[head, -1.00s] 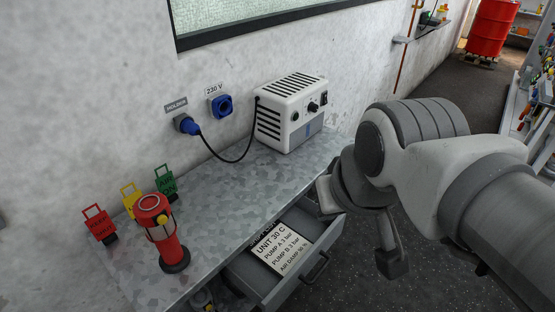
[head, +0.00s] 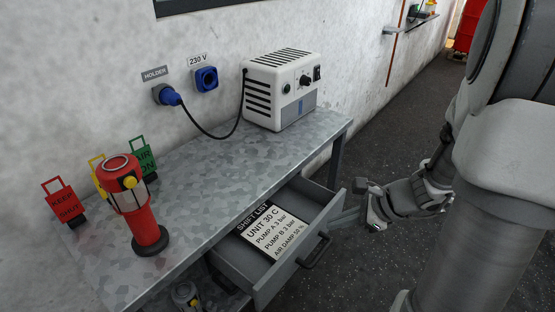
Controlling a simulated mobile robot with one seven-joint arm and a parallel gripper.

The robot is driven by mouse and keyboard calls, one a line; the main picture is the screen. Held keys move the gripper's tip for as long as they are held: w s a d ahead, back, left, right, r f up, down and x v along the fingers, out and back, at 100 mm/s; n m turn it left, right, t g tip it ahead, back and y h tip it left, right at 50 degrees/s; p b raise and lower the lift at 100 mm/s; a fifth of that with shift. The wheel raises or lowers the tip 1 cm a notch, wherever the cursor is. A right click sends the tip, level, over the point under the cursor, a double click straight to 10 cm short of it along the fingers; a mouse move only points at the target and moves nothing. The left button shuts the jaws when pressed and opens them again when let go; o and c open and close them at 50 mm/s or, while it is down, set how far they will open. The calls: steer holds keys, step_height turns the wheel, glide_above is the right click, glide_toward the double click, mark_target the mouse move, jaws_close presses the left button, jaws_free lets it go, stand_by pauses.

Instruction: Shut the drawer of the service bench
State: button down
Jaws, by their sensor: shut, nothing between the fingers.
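The drawer (head: 275,284) of the service bench (head: 205,210) stands pulled out from under the metal top. A shift list card (head: 267,230) lies inside it. The drawer's dark bar handle (head: 315,251) is on its front. My gripper (head: 366,199) is to the right of the drawer, near its far front corner. I cannot tell from this view whether it touches the drawer. Its fingers are small here and partly hidden, but it looks shut and holds nothing.
On the bench top stand a red lantern (head: 141,215), a white power unit (head: 283,90) and red, yellow and green tags (head: 66,203) by the wall. A cable runs to a blue wall plug (head: 167,95). The dark floor (head: 345,280) before the drawer is clear.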

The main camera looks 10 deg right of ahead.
mark_target(313, 242)
steer(key=d+f+m+t+b, duration=0.1)
steer(key=d+f+m+b, duration=0.1)
steer(key=d+f+m, duration=0.4)
steer(key=shift+n, duration=0.3)
steer(key=b+x, duration=0.1)
steer(key=x, duration=0.2)
steer(key=b+x, duration=0.1)
steer(key=x, duration=0.3)
steer(key=s+a+b+x, duration=0.1)
steer(key=x, duration=0.2)
steer(key=shift+w+a+f+b, duration=0.2)
steer(key=shift+w+f+b, duration=0.05)
steer(key=shift+f+b, duration=0.05)
steer(key=shift+w+a, duration=0.1)
steer(key=w+a, duration=0.3)
steer(key=w, duration=0.1)
steer(key=w+a+b, duration=0.1)
steer(key=w+a, duration=0.2)
steer(key=w, duration=0.1)
steer(key=w+a, duration=0.4)
steer(key=shift+w, duration=0.3)
steer(key=shift+w+a+r, duration=0.1)
steer(key=shift+w+a, duration=0.05)
steer(key=shift+w, duration=0.05)
steer(key=shift+a+t, duration=0.1)
steer(key=shift+t, duration=0.2)
